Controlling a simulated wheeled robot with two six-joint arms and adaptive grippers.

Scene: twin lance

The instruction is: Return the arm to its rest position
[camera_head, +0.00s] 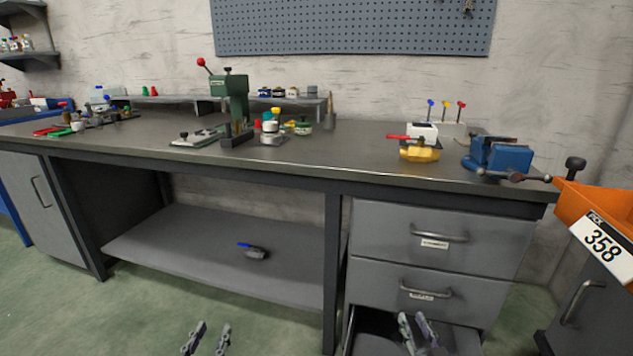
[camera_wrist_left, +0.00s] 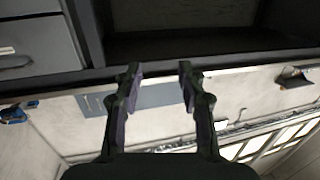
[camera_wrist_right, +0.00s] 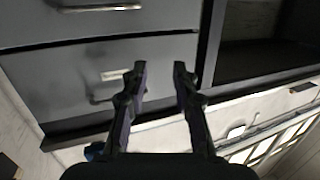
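My left gripper (camera_head: 207,338) is at the bottom of the head view, in front of the bench's lower shelf. Its fingers are apart and empty in the left wrist view (camera_wrist_left: 158,75). My right gripper (camera_head: 418,328) is at the bottom right of the head view, in front of the lowest drawer (camera_head: 462,338), which stands open. Its fingers are apart with nothing between them in the right wrist view (camera_wrist_right: 160,75). I cannot tell whether the right fingers touch the drawer.
The workbench (camera_head: 320,155) carries a green press (camera_head: 232,90), a yellow device (camera_head: 420,153) and a blue vise (camera_head: 500,155). Two upper drawers (camera_head: 440,240) are shut. A small blue-handled object (camera_head: 254,251) lies on the lower shelf (camera_head: 200,250). An orange bin (camera_head: 578,205) juts in at right.

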